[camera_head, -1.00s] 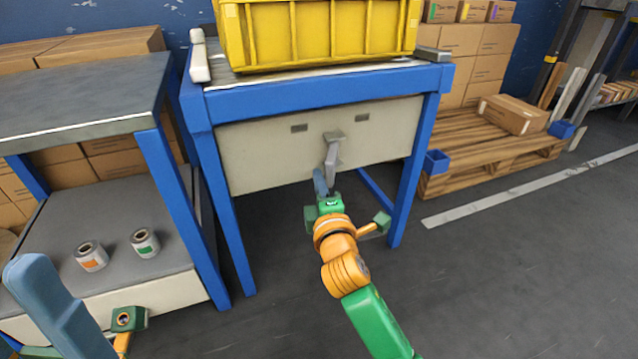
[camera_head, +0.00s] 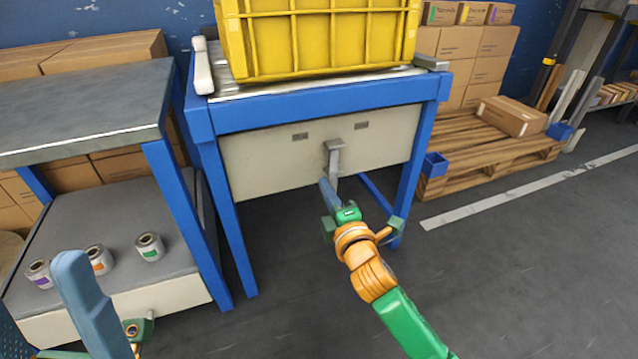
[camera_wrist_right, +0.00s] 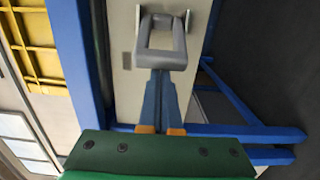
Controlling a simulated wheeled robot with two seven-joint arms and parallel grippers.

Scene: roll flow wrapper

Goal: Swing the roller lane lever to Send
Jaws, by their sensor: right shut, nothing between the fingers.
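The grey lever (camera_head: 333,158) hangs from the pale front panel (camera_head: 260,165) of the blue-framed roller lane table. It points roughly straight down, between two small plates whose text is too small to read. My right gripper (camera_head: 327,190) is shut and empty, at the lever's lower end. In the right wrist view, the closed blue fingers (camera_wrist_right: 159,92) reach up to the lever's grey loop-shaped handle (camera_wrist_right: 160,58); I cannot tell whether they touch it. My left gripper (camera_head: 100,300) is partly in view at the lower left, away from the lever; its jaw opening is unclear.
A yellow crate (camera_head: 320,40) sits on the roller table (camera_head: 320,102). A grey side shelf (camera_head: 110,225) at left holds several small rolls. A pallet with cartons (camera_head: 490,150) stands at right. Floor in front of the table is open.

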